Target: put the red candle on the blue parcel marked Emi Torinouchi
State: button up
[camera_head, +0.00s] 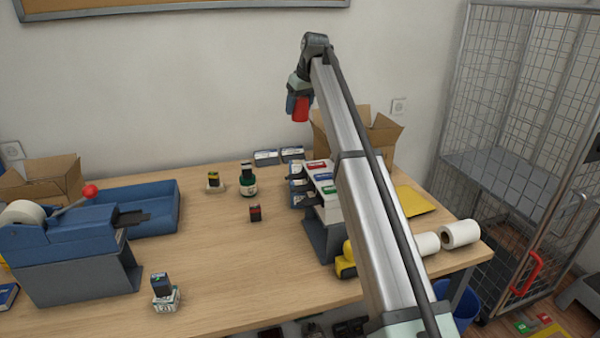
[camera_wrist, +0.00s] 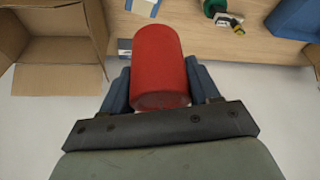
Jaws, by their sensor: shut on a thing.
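The red candle (camera_head: 301,109) is held in my gripper (camera_head: 297,100), high above the back of the counter in the head view. In the wrist view the candle (camera_wrist: 159,65) stands between the two blue fingers of my gripper (camera_wrist: 160,88), which are shut on it. No parcel with a readable name shows. A flat blue thing (camera_head: 8,296) with a white patch lies at the left edge of the head view, cut off by the frame; I cannot tell whether it is the parcel.
A blue tray (camera_head: 165,208) and a tape dispenser (camera_head: 65,250) are at left. Several small stamps and bottles stand mid-counter, one stamp (camera_head: 163,292) near the front. A card rack (camera_head: 325,215), an open carton (camera_head: 380,135) and white rolls (camera_head: 460,234) are at right.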

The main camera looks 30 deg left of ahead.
send_over(296, 168)
jog(key=d, duration=0.2)
jog(key=f, duration=1.8)
jog(key=shift+s+a+f, duration=0.15)
jog(key=shift+s+f, duration=0.2)
jog(key=shift+s, duration=0.05)
jog(key=shift+f, duration=0.1)
jog(key=o, duration=1.1)
jog(key=shift+o, duration=0.2)
jog(key=v, duration=1.2)
